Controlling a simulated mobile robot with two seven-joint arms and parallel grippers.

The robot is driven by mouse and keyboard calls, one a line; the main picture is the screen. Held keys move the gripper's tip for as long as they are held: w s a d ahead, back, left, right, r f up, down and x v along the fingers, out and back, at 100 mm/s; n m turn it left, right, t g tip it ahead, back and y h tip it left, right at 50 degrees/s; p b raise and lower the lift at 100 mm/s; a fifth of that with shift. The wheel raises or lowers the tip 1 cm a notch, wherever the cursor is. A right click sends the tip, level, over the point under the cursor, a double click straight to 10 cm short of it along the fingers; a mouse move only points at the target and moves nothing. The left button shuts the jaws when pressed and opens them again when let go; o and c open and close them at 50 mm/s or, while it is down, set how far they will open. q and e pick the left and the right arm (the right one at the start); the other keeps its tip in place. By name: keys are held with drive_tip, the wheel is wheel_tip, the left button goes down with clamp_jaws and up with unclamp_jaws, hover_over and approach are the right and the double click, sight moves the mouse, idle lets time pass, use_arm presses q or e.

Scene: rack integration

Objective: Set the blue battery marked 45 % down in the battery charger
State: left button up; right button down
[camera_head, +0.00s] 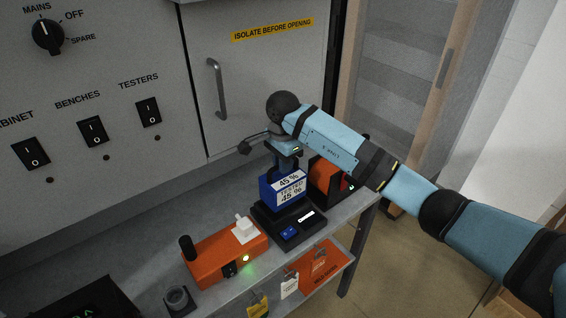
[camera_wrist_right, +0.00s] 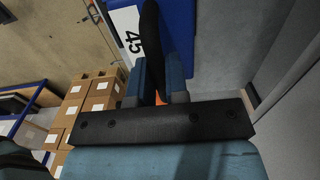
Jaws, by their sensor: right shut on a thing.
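The blue battery (camera_head: 283,188) has white labels reading 45 %. In the head view it is upright, at the black battery charger (camera_head: 289,226); I cannot tell whether it is fully seated or just above. The charger has a small lit white display and a blue part on its front. My right gripper (camera_head: 284,151) is above the battery, shut on its top. In the right wrist view the gripper's fingers (camera_wrist_right: 160,85) are against the blue battery (camera_wrist_right: 195,35), whose 45 label shows at left. My left gripper is not in view.
An orange device (camera_head: 222,254) with a green light and white plug stands left of the charger. An orange and black object (camera_head: 326,178) stands behind at right. Tags hang along the bench's front edge. A grey cabinet with handle (camera_head: 217,90) rises behind.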

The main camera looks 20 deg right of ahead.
drive_tip(key=shift+w+r, duration=0.1)
drive_tip(key=shift+r, duration=0.05)
drive_tip(key=shift+f+b, duration=0.5)
drive_tip(key=shift+b, duration=0.05)
drive_tip(key=shift+f+b, duration=1.35)
drive_tip(key=shift+f, duration=0.8)
